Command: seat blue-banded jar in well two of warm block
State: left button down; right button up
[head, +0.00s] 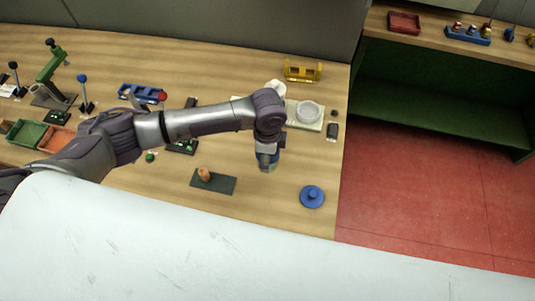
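My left arm reaches in from the left across the wooden bench, and its gripper (267,160) points down over the bench's right half. A small bluish patch shows at its fingertips; I cannot tell whether this is a blue-banded jar or part of the gripper. The fingers are too small and dark to read as open or shut. A yellow rack-like block (302,70) stands at the back right, and a blue rack (141,93) stands at the back left. I cannot tell which is the warm block, and no numbered wells are readable. My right gripper is out of view.
A cork-coloured piece (204,174) sits on a dark mat (225,186). A blue knobbed disc (312,196) lies near the bench's right edge. Green (27,133) and orange (55,139) trays are at left. A side shelf holds a red tray (404,22).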

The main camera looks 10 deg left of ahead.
pick_arm(q)
jog(key=shift+r+p, duration=0.5)
jog(key=shift+r, duration=0.7)
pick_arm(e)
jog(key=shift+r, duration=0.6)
pick_arm(q)
jog(key=shift+w, duration=0.1)
